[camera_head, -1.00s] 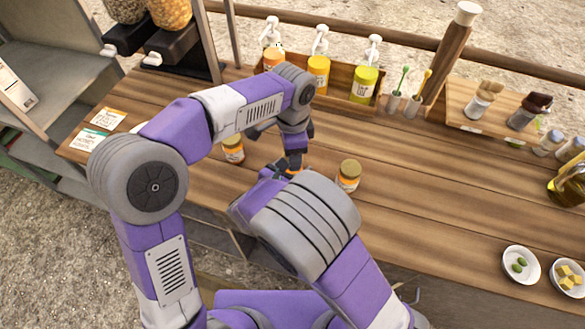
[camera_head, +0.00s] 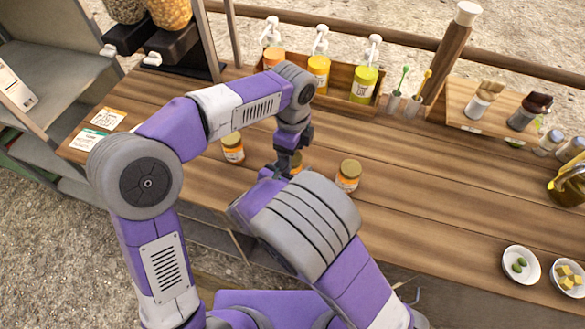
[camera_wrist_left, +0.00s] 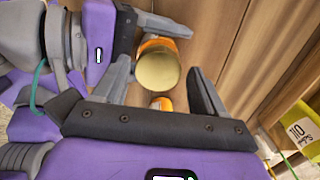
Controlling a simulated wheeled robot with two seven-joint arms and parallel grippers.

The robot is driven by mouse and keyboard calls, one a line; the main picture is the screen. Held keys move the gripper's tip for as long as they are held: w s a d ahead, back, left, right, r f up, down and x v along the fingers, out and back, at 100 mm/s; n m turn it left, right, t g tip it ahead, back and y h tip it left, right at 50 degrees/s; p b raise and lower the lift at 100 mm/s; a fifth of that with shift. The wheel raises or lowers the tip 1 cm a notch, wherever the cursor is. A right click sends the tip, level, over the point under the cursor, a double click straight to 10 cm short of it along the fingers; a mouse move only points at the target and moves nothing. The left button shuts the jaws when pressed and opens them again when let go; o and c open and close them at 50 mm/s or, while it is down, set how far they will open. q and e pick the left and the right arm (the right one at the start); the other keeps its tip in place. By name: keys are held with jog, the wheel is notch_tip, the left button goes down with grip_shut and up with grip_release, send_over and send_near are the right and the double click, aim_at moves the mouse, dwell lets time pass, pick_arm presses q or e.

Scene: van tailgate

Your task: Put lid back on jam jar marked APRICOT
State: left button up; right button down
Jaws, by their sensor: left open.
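My left gripper (camera_head: 288,165) is open above the front of the counter. In the left wrist view its fingers (camera_wrist_left: 162,88) stand apart, with a gold-lidded jar (camera_wrist_left: 158,70) in line with the gap; I cannot tell its height relative to them. This middle jar (camera_head: 297,161) is mostly hidden in the head view. Part of my right gripper (camera_wrist_left: 150,22) shows beside that jar, one finger crossing at its orange side; its hold is unclear. Jar labels are unreadable. A small orange-and-gold piece (camera_wrist_left: 161,103) shows near my left palm.
A wooden rack (camera_head: 340,98) with several pump bottles stands at the back. Two cards (camera_head: 108,118) lie at left. White dishes (camera_head: 520,264) sit at front right. The counter (camera_head: 430,200) right of the jars is clear.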

jog(key=shift+f, duration=0.1)
pick_arm(q)
notch_tip(320, 180, up, 12)
dwell(0.4)
pick_arm(e)
jog(key=shift+c, duration=0.6)
grip_release()
jog(key=p+v, duration=0.2)
jog(key=v, duration=0.4)
jog(key=shift+s+a+r, duration=0.15)
jog(key=shift+s+r, duration=0.1)
jog(key=shift+r, duration=0.05)
jog(key=shift+s+a+r, duration=0.1)
jog(key=shift+s+a, duration=0.1)
jog(key=shift+s, duration=0.2)
pick_arm(q)
notch_tip(320, 180, up, 2)
